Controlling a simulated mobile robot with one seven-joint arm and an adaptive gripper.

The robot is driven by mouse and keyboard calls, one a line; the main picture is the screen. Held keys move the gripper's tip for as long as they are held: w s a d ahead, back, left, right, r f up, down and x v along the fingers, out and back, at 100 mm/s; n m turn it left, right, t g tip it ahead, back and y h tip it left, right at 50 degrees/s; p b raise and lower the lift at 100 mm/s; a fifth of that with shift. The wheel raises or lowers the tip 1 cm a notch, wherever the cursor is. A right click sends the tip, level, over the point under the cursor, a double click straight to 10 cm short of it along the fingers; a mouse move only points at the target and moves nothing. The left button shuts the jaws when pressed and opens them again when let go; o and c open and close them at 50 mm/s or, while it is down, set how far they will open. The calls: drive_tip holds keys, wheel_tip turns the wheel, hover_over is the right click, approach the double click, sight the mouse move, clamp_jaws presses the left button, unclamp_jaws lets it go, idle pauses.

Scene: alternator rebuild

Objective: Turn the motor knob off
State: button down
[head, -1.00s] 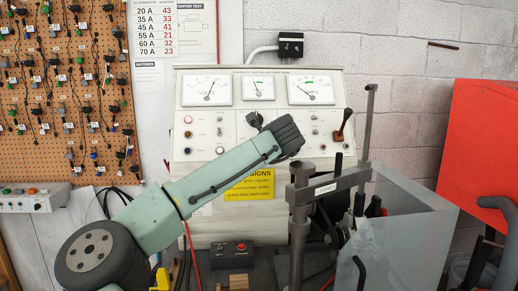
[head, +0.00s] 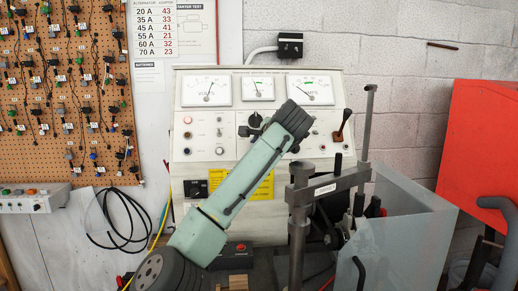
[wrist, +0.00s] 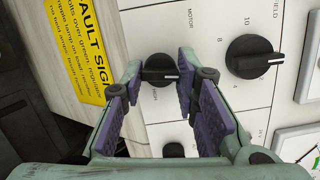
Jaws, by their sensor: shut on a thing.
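The motor knob (wrist: 158,70) is a black round knob with a white pointer line, below the MOTOR label on the cream panel in the wrist view. Its pointer line points to the right in that view. My gripper (wrist: 160,62) has its two purple-padded fingers on either side of the knob and is shut on it. In the head view my arm covers the motor knob and my fingers.
The larger black FIELD knob (wrist: 253,56) is close by; it also shows in the head view (head: 255,120). A yellow sign (wrist: 77,45) lies on the other side. A metal stand (head: 299,215) and a clear bin (head: 405,240) stand at right.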

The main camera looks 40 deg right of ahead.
drive_tip(key=shift+n, duration=0.8)
drive_tip(key=c, duration=1.2)
unclamp_jaws()
drive_tip(key=shift+c, duration=0.2)
drive_tip(key=v, duration=1.2)
drive_tip(key=shift+r, duration=0.3)
